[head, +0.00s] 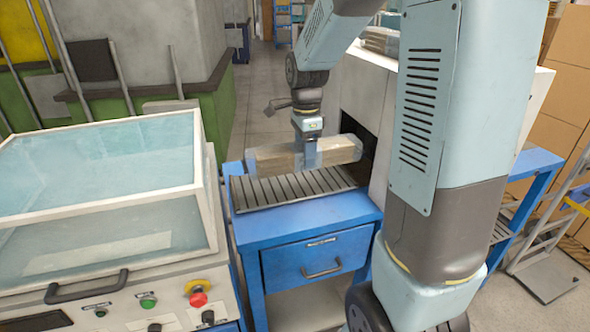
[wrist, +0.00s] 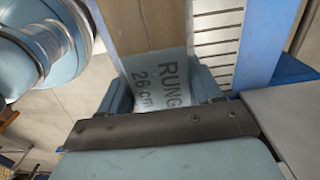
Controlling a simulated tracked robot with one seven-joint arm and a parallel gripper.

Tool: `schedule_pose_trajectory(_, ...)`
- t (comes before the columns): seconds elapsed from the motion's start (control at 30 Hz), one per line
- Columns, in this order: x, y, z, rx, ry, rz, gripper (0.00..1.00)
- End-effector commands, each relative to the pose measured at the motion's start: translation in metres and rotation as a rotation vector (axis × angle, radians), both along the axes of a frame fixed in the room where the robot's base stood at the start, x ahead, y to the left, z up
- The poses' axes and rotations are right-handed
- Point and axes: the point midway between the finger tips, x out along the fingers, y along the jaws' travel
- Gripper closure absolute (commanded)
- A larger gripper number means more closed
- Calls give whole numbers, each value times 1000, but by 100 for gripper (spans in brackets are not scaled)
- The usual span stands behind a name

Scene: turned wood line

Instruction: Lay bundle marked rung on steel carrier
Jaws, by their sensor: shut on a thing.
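The bundle of pale wood marked RUNG 26 cm (wrist: 140,25) is in my gripper (head: 309,158), its label readable between the jaws in the wrist view. In the head view the bundle (head: 272,159) lies level, crosswise, with an end out on each side of the jaws. It is over the back part of a slatted grey metal top (head: 285,190) on a blue stand. I cannot tell whether it touches the slats. The slats also show beside the bundle in the wrist view (wrist: 216,40). I cannot tell for certain whether this top is the steel carrier.
A machine with a clear cover (head: 95,165) and control buttons stands close on the left. A pale machine with a dark opening (head: 358,147) is just right of the bundle. The blue stand has a drawer (head: 318,262). A hand truck (head: 545,275) stands at far right.

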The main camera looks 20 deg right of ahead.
Motion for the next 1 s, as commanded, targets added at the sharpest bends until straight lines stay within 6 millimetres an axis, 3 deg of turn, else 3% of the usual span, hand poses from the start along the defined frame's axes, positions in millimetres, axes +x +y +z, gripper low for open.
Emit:
schedule_pose_trajectory(0.17,29,5,-14,0,1,0,85)
schedule_pose_trajectory(0.5,62,9,-57,0,2,-1,85)
schedule_pose_trajectory(0.83,73,11,-70,0,0,-1,85)
schedule_pose_trajectory(1.0,74,10,-92,0,2,-1,85)
